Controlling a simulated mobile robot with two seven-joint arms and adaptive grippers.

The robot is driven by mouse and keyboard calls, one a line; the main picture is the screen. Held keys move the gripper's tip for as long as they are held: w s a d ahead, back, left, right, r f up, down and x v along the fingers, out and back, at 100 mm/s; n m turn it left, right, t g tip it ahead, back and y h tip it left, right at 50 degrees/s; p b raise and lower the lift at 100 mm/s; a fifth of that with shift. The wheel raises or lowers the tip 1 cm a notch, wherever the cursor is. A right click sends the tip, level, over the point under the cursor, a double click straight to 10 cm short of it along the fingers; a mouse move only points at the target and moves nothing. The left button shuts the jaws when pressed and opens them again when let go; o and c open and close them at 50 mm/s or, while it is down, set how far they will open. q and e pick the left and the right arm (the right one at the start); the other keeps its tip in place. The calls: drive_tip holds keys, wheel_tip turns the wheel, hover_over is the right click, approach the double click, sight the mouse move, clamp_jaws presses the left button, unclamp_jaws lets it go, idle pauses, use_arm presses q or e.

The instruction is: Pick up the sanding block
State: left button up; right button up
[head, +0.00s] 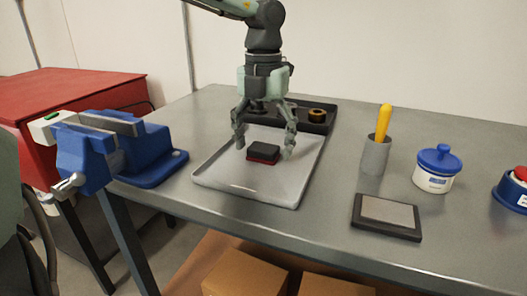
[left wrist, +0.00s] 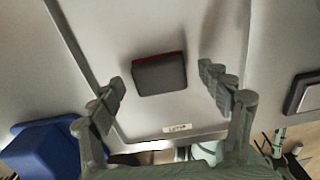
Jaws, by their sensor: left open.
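The sanding block (head: 263,153) is a small black block with a red layer at its underside. It lies on a light grey tray (head: 222,179) on the workbench. It also shows in the left wrist view (left wrist: 160,74), between and ahead of the fingers. My left gripper (head: 264,150) points down over the tray with its fingers spread wide on either side of the block. In the left wrist view (left wrist: 165,88) the fingers are apart and empty, and none visibly touches the block. My right gripper is not in view.
A blue vise (head: 90,155) stands left of the tray. To the right are a grey cup (head: 375,156) with a yellow handle, a black-framed pad (head: 387,215) and a blue-lidded jar (head: 436,170). Cardboard boxes (head: 245,274) sit below.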

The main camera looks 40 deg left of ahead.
use_arm(q)
drive_tip(key=shift+c, duration=0.3)
drive_tip(key=c, duration=1.2)
drive_tip(key=shift+r, duration=0.1)
